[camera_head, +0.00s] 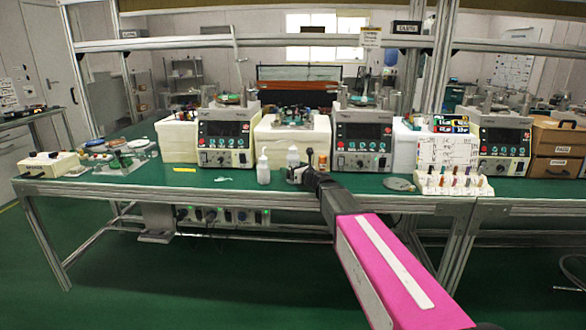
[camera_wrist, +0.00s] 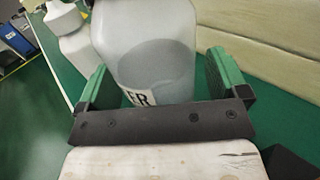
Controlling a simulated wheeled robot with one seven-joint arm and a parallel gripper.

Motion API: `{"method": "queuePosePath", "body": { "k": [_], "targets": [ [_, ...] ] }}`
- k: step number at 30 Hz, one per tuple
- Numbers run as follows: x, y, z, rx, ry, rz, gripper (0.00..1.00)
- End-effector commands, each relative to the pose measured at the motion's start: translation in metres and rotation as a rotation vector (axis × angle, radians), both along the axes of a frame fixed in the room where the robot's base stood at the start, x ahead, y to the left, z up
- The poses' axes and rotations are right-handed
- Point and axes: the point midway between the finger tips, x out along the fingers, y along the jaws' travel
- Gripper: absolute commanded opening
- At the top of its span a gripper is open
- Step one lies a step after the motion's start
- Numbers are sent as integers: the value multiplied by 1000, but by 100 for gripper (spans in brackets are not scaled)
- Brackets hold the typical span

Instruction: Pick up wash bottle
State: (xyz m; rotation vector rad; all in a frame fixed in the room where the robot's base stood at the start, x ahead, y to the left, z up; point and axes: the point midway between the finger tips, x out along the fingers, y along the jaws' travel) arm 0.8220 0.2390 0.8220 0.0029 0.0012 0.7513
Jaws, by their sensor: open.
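In the wrist view a translucent white wash bottle (camera_wrist: 150,55) with a label ending in "ER" and liquid inside stands between the two green fingers of my gripper (camera_wrist: 158,85). The fingers are open, one on each side of it, with a gap visible on the right; contact on the left cannot be told. A second white bottle (camera_wrist: 75,40) stands just to the left. In the head view the two bottles stand side by side on the green bench, the left one (camera_head: 263,168) clear and the right one (camera_head: 293,157) partly behind my gripper (camera_head: 297,174).
Lapping machines (camera_head: 227,138) and cream boxes (camera_head: 291,137) stand behind the bottles. A grey disc (camera_head: 399,184) lies to the right of my arm, and a rack of small bottles (camera_head: 453,184) stands farther right. The bench front (camera_head: 120,187) is mostly clear at left.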

Motion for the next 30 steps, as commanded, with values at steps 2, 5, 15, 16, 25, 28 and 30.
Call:
{"method": "queuePosePath", "body": {
  "k": [2, 5, 15, 16, 25, 28, 30],
  "targets": [
    [0, 0, 0, 0, 0, 0, 89],
    [0, 0, 0, 0, 0, 0, 57],
    [-1, 0, 0, 1, 0, 0, 29],
    [-1, 0, 1, 1, 0, 0, 29],
    [-1, 0, 19, 0, -1, 0, 29],
    [-1, 0, 35, 1, -2, 0, 29],
    [-7, 2, 46, 1, -2, 1, 29]
  ]
}}
